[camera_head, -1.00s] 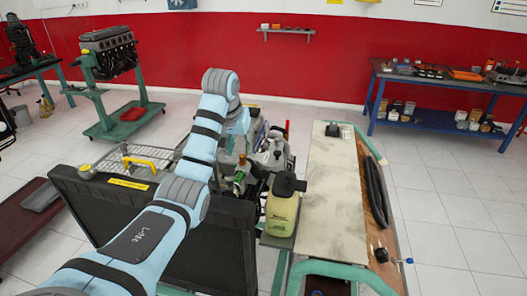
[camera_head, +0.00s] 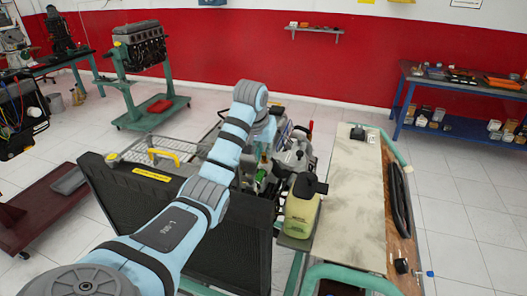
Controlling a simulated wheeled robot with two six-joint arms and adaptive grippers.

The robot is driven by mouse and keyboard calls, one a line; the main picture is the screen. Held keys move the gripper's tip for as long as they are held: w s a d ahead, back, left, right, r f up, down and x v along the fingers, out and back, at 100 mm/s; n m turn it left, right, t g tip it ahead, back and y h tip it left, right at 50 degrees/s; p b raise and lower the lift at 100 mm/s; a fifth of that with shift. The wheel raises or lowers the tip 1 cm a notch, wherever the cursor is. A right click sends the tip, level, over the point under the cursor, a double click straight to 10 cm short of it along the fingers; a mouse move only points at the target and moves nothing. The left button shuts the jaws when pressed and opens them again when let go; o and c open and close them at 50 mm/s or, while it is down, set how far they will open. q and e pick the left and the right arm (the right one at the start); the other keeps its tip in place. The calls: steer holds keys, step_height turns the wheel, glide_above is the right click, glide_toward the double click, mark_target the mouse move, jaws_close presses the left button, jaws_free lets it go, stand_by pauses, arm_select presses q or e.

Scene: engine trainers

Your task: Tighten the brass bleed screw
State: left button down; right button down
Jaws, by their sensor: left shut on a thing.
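My left arm reaches over the black radiator (camera_head: 105,195) to the engine trainer (camera_head: 290,165) behind it. Its wrist is bent down over the engine, and my left gripper (camera_head: 264,150) is low among the engine parts, small and largely hidden by the arm. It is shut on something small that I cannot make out. A brownish spot and a green part (camera_head: 261,176) show just below it. I cannot pick out the brass bleed screw for certain. My right gripper is not in view.
A yellowish jug (camera_head: 301,215) with a dark cap stands right of the radiator, beside a bench with a pale top (camera_head: 350,190). An engine on a green stand (camera_head: 140,48) is at the back left. A blue table (camera_head: 465,85) is at the back right. Tiled floor is open behind.

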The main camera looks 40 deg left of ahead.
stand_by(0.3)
arm_select(q)
steer(key=m, duration=0.2)
steer(key=m+h, duration=0.2)
steer(key=m, duration=0.1)
steer(key=shift+a+m, duration=0.3)
steer(key=m+h, duration=0.1)
steer(key=m, duration=0.2)
steer(key=m+h, duration=0.1)
steer(key=m, duration=0.2)
steer(key=shift+w+a+m+g+h, duration=0.1)
steer(key=shift+a+m+g+h, duration=0.1)
steer(key=shift+m+g+h, duration=0.15)
steer(key=shift+f, duration=0.1)
steer(key=c, duration=1.5)
jaws_free()
steer(key=shift+w, duration=0.1)
steer(key=shift+c, duration=0.2)
steer(key=v, duration=1.2)
steer(key=shift+w+d, duration=0.1)
steer(key=shift+w, duration=0.05)
